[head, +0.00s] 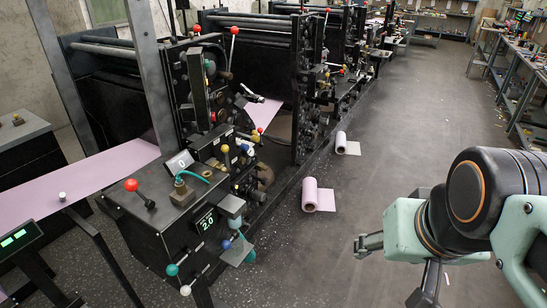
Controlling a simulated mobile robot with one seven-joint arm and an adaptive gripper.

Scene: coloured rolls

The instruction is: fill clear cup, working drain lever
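A small pale bluish cup-like vessel (232,206) is at the right side of the front machine unit, beside a small display (205,221). I cannot tell whether it is the clear cup or whether it holds liquid. Several ball-ended levers are on this unit: a red-knobbed lever (131,185) on top, and a teal knob (172,269) and white knob (185,290) low at the front. I cannot tell which is the drain lever. My gripper (367,244) is over the floor to the right, apart from the machine. Its finger opening is unclear.
A pink roll (310,196) and a paler roll (342,143) lie on the floor beside the machine line. A pink sheet (85,188) runs into the machine at left. Workbenches (525,85) line the right. The aisle floor (420,120) between is clear.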

